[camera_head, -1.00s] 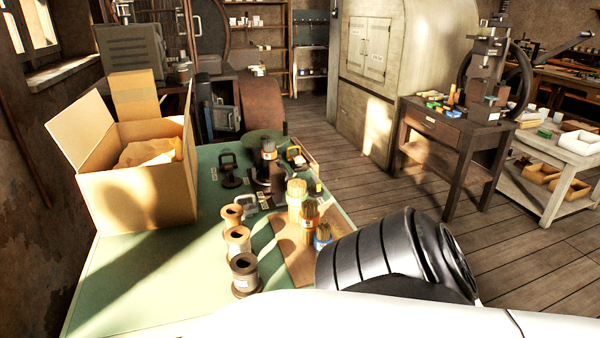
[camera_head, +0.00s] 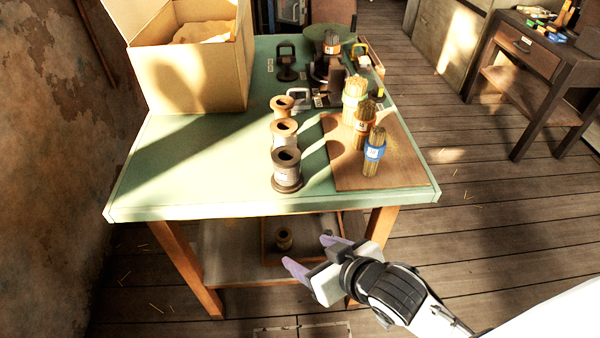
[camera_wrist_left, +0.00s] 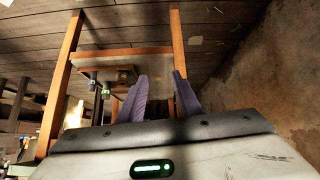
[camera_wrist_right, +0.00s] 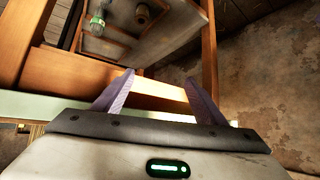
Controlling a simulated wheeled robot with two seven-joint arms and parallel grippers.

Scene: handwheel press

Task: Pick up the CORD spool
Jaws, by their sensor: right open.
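Three spools stand upright in a row on the green table: a dark-flanged near spool (camera_head: 286,168), a middle spool (camera_head: 284,133) and a far spool (camera_head: 282,105). A smaller spool (camera_head: 284,238) sits on the lower shelf. Their labels are too small to read, so I cannot tell which is CORD. My right gripper (camera_head: 310,252) is open and empty, in front of the table and below its top; it also shows open in the right wrist view (camera_wrist_right: 160,77). My left gripper (camera_wrist_left: 160,76) shows only in its wrist view, open and empty.
Several bundles of sticks, one with a blue band (camera_head: 374,152), stand on a brown board (camera_head: 400,176) right of the spools. A cardboard box (camera_head: 190,80) fills the table's back left. The green table top (camera_head: 190,185) is bare at front left.

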